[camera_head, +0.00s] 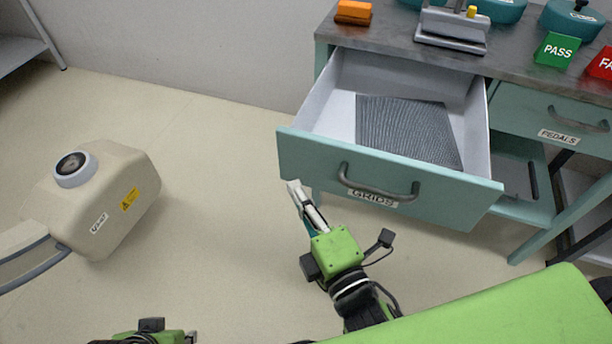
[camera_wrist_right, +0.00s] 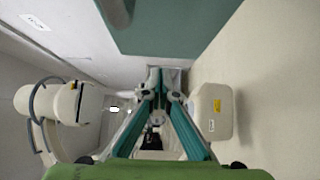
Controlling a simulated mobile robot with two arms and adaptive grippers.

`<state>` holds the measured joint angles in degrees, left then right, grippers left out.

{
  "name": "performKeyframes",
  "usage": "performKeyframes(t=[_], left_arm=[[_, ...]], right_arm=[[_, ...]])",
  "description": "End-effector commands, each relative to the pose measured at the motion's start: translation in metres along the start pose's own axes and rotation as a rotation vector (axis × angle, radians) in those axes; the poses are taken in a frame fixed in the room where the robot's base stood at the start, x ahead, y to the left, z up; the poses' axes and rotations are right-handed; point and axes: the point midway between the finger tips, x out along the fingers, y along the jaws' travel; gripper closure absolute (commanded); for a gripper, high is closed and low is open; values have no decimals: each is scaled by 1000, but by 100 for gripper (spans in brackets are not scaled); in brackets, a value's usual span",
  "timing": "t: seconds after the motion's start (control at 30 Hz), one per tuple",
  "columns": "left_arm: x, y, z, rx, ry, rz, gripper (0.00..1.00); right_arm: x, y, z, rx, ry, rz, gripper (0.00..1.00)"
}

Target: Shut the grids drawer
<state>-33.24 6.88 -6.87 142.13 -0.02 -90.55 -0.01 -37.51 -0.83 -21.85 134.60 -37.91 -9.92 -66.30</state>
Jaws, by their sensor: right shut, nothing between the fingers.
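The grids drawer (camera_head: 300,160) is pulled well out of the teal cart in the head view. Its teal front bears a grey bar handle (camera_head: 378,188) and a label reading GRIDS. A dark ribbed sheet (camera_head: 405,130) lies inside it. My right gripper (camera_head: 294,187) is shut and empty, just in front of the lower left part of the drawer front, left of the handle. I cannot tell whether it touches the front. In the right wrist view the right gripper (camera_wrist_right: 160,75) is under a teal panel. My left gripper (camera_head: 188,337) shows only partly at the bottom edge.
A beige machine (camera_head: 125,200) stands on the floor at left. The cart's grey top (camera_head: 390,35) holds an orange block (camera_head: 353,12), a metal device (camera_head: 452,30) and a green PASS sign (camera_head: 557,50). The closed pedals drawer (camera_head: 530,110) is at right. Floor left of the drawer is clear.

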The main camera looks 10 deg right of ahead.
Motion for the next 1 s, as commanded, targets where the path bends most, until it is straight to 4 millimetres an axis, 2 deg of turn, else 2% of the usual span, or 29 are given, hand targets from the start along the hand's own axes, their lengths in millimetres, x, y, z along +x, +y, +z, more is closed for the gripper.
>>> performKeyframes(t=[0.1,0.3,0.77,1.0], left_arm=[[1,0,0,0,0,0,76],[2,0,-2,0,10,0,76],[2,1,-5,0,20,1,76],[-4,0,-1,1,-4,1,76]], right_arm=[[12,1,12,-4,3,4,100],[24,-1,25,-2,3,0,100],[27,0,28,0,2,-1,100],[34,2,35,-3,1,1,100]])
